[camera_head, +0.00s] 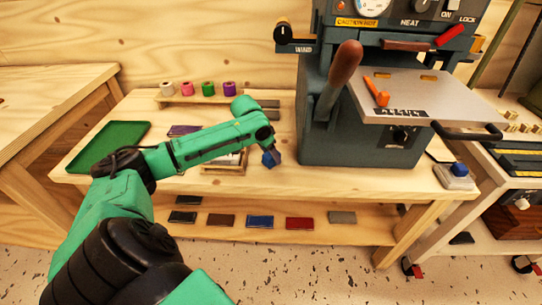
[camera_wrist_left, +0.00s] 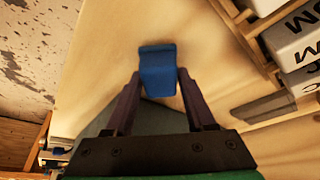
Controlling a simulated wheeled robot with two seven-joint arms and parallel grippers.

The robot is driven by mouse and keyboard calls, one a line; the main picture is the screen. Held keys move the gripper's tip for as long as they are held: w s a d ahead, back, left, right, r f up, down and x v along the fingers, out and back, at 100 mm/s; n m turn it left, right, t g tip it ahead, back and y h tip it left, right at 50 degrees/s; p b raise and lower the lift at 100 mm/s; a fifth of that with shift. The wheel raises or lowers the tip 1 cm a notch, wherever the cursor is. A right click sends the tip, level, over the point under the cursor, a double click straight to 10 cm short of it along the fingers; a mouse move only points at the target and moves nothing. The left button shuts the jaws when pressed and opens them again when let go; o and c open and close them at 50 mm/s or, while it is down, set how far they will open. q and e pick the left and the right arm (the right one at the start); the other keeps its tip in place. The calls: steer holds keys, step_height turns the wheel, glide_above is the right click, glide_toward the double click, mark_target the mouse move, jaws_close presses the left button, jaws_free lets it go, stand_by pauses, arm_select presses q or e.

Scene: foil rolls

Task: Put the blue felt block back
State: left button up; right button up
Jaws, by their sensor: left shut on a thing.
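The blue felt block (camera_head: 268,160) is at the tip of my left gripper (camera_head: 273,154), over the front middle of the wooden workbench (camera_head: 330,182). In the left wrist view the blue block (camera_wrist_left: 157,70) sits between the fingertips of the left gripper (camera_wrist_left: 158,82), which is shut on it. The bench top lies beneath it; I cannot tell whether the block touches the wood. My right gripper is not in view.
A large grey press (camera_head: 400,155) stands just right of the block. A wooden rack of lettered blocks (camera_wrist_left: 292,40) is close on the other side. A green tray (camera_head: 108,143) lies at left. A blue-topped grey item (camera_head: 455,180) sits at the right corner.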

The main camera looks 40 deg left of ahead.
arm_select(q)
steer(key=shift+f, duration=0.35)
steer(key=o, duration=1.3)
steer(key=shift+r, duration=0.1)
steer(key=v, duration=1.2)
